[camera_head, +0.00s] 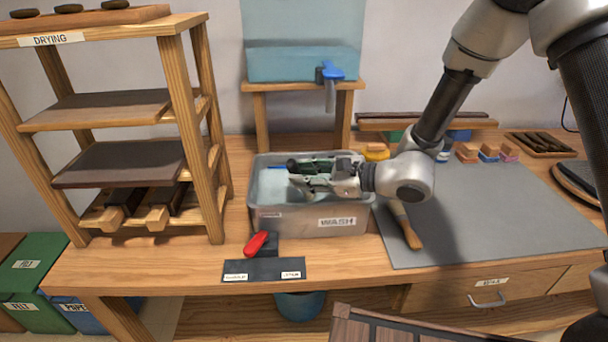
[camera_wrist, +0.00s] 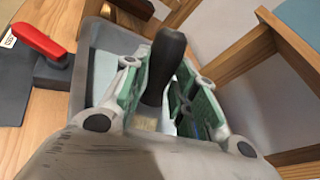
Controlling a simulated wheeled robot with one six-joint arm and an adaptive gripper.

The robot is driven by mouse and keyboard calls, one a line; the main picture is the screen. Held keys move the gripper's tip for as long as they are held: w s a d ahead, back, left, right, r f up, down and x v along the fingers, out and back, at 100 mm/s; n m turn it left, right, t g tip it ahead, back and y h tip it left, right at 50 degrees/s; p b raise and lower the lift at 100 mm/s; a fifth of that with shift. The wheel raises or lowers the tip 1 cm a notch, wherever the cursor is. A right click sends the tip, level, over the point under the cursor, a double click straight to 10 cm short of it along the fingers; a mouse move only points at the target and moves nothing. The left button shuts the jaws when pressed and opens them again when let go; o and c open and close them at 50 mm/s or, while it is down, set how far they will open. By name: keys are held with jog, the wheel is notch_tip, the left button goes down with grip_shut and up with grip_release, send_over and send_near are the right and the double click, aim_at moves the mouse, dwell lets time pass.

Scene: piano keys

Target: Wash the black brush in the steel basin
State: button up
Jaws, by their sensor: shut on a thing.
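The grey basin (camera_head: 280,222) labelled WASH stands on the bench, with pale blue water visible inside. Its rim also shows in the wrist view (camera_wrist: 84,75). My gripper (camera_head: 305,178) is over the basin, with its fingers at about rim height. In the wrist view my gripper (camera_wrist: 160,95) is shut on the black brush (camera_wrist: 166,60), its dark handle between the green-padded fingers. A pale part shows below the handle. The brush's dark end also shows in the head view (camera_head: 293,165). Whether the brush touches the water is hidden.
A water tank (camera_head: 303,45) with a blue tap (camera_head: 332,71) stands on a wooden stand (camera_head: 260,115) behind the basin. A red lever (camera_head: 256,244) is at the basin's front. A drying rack (camera_head: 190,110) stands left. A wooden-handled tool (camera_head: 408,228) lies on the grey mat (camera_head: 480,215).

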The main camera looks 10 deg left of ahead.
aim_at(290, 161)
jog(key=shift+s+a, duration=0.3)
jog(key=shift+a, duration=0.5)
jog(key=shift+s+a, duration=0.25)
jog(key=shift+a, duration=0.55)
jog(key=shift+w+d, duration=0.2)
jog(key=shift+d, duration=0.45)
jog(key=shift+w+d, duration=0.25)
jog(key=shift+d, duration=0.35)
jog(key=shift+w+d, duration=0.2)
jog(key=shift+d, duration=0.45)
jog(key=shift+s+a, duration=0.2)
jog(key=shift+a, duration=0.45)
jog(key=shift+s+a, duration=0.25)
jog(key=shift+a, duration=0.35)
jog(key=shift+s+a, duration=0.2)
jog(key=shift+a, duration=0.45)
jog(key=shift+w+d, duration=0.2)
jog(key=shift+d, duration=0.45)
jog(key=shift+w+d, duration=0.25)
jog(key=shift+d, duration=0.35)
jog(key=shift+w+d, duration=0.2)
jog(key=shift+d, duration=0.45)
jog(key=shift+s+a, duration=0.2)
jog(key=shift+a, duration=0.45)
jog(key=shift+s+a, duration=0.25)
jog(key=shift+a, duration=0.35)
jog(key=shift+s+a, duration=0.2)
jog(key=shift+a, duration=0.45)
jog(key=shift+r, duration=3.85)
